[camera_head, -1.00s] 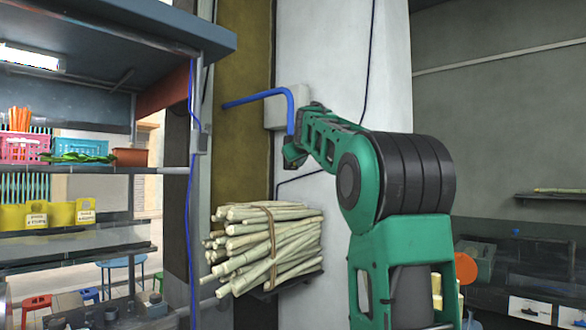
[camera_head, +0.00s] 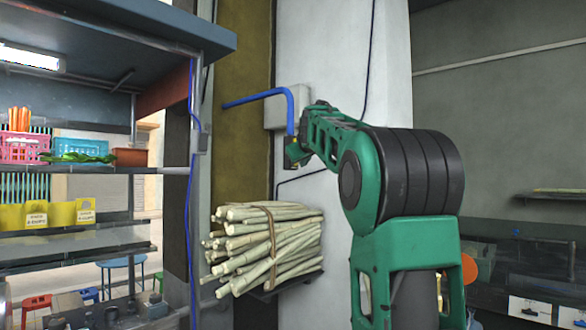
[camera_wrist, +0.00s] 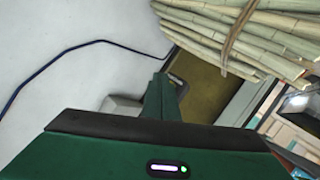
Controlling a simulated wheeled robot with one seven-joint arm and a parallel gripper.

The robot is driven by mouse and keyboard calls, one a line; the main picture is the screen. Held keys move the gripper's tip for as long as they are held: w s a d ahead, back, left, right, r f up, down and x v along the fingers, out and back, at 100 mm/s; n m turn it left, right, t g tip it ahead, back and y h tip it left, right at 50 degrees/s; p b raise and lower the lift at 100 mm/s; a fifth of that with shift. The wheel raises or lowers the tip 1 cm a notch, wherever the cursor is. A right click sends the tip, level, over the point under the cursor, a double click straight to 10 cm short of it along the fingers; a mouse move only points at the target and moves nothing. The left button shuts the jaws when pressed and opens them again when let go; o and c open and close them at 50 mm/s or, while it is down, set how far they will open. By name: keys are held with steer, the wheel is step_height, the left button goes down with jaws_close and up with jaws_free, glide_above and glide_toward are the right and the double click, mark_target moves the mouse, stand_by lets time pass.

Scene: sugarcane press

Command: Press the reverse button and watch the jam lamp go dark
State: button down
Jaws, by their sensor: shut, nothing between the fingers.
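My gripper (camera_wrist: 163,88) shows in the wrist view as a narrow green end with its fingers together and nothing held. In the head view, my gripper (camera_head: 297,153) is at the wall, just below a pale grey box (camera_head: 273,117), and its tips are hard to make out. The box also seems to show in the wrist view (camera_wrist: 119,105), beside my gripper and partly hidden by my wrist. I cannot make out a reverse button or a jam lamp in either view. I cannot tell whether my gripper touches the box.
A bent blue pipe (camera_head: 258,97) passes in front of the box and comes down by my gripper. A tied bundle of cane (camera_head: 264,240) lies on a small shelf (camera_head: 290,286) below. A dark cable (camera_wrist: 62,53) runs along the white wall. Stall shelves (camera_head: 75,168) stand at left.

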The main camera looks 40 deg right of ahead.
steer(key=shift+s, duration=0.1)
steer(key=shift+s+d, duration=0.2)
steer(key=shift+s, duration=2.2)
steer(key=s+a+f+m+g+y, duration=0.15)
steer(key=a+f, duration=0.25)
steer(key=f, duration=0.4)
steer(key=s+a+f+g+y, duration=0.1)
steer(key=s+a+f+g, duration=0.2)
steer(key=f, duration=0.5)
steer(key=s+a+f+m+g+y, duration=0.1)
steer(key=s+a+f+g+y, duration=0.1)
steer(key=s+a+f, duration=0.5)
steer(key=s+a+f+g+y, duration=0.2)
steer(key=s+a+f, duration=0.6)
steer(key=s+f, duration=0.5)
steer(key=s+a+f+m+g+y, duration=0.1)
steer(key=s+a+f+g+y, duration=0.2)
steer(key=s+a+f, duration=0.4)
step_height(320, 180, down, 7)
steer(key=s, duration=0.3)
steer(key=shift+a+r+m, duration=0.15)
steer(key=shift+m, duration=0.2)
